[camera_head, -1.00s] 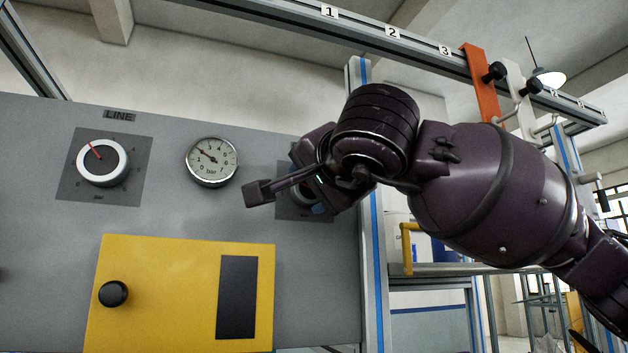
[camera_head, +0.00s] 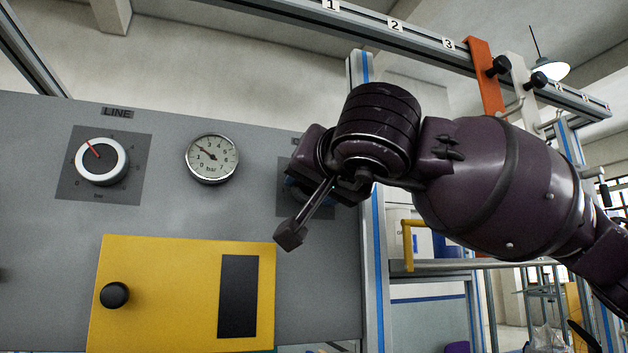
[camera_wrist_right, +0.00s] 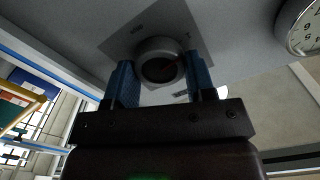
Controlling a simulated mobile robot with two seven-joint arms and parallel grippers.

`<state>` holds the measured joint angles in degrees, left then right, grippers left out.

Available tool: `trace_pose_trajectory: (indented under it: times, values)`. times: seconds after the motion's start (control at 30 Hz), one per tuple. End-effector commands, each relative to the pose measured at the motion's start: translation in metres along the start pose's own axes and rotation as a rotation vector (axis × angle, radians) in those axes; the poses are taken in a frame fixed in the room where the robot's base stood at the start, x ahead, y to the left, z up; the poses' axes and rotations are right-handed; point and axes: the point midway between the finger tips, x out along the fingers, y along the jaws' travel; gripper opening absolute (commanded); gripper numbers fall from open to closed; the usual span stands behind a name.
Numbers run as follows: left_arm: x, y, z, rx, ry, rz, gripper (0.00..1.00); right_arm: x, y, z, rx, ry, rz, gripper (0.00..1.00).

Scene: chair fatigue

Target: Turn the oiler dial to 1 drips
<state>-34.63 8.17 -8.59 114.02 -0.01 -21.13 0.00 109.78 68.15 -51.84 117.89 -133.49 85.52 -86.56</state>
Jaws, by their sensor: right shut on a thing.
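The oiler dial (camera_wrist_right: 161,70) is a round knob on a dark square plate (camera_wrist_right: 192,22), seen in the right wrist view. My right gripper (camera_wrist_right: 160,64) has its two blue fingers on either side of the knob and is shut on it. In the head view the right gripper (camera_head: 308,185) and wrist cover the dial, and only part of its plate (camera_head: 288,207) shows. The dial's pointer and most of its scale are hidden, so I cannot read its setting. My left gripper is not in view.
A LINE dial (camera_head: 101,162) with a red pointer and a round bar gauge (camera_head: 211,158) sit left on the grey panel (camera_head: 45,230). Below is a yellow cover (camera_head: 170,300) with a black knob (camera_head: 114,295). A numbered rail (camera_head: 420,40) with an orange bracket (camera_head: 484,75) runs above.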

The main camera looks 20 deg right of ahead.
Motion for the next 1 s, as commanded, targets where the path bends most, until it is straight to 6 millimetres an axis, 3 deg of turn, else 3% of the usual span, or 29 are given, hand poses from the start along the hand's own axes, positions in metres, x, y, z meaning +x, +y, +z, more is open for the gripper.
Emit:
trace_pose_trajectory:
  times: [0.33,0.37,0.5,0.83,1.0]
  values:
    - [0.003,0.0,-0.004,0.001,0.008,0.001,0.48,0.001,0.0,0.004,-0.007,-0.008,0.001,0.26]
    - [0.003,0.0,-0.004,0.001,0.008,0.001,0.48,0.001,0.0,0.004,-0.007,-0.008,0.001,0.55]
    - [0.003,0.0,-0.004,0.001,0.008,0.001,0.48,0.0,0.0,0.003,-0.005,-0.005,0.001,0.76]
    - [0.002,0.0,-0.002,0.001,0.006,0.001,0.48,-0.003,0.0,0.001,-0.003,-0.002,0.0,0.76]
    - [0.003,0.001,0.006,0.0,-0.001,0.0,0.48,-0.021,0.0,0.002,-0.002,-0.001,-0.002,0.76]
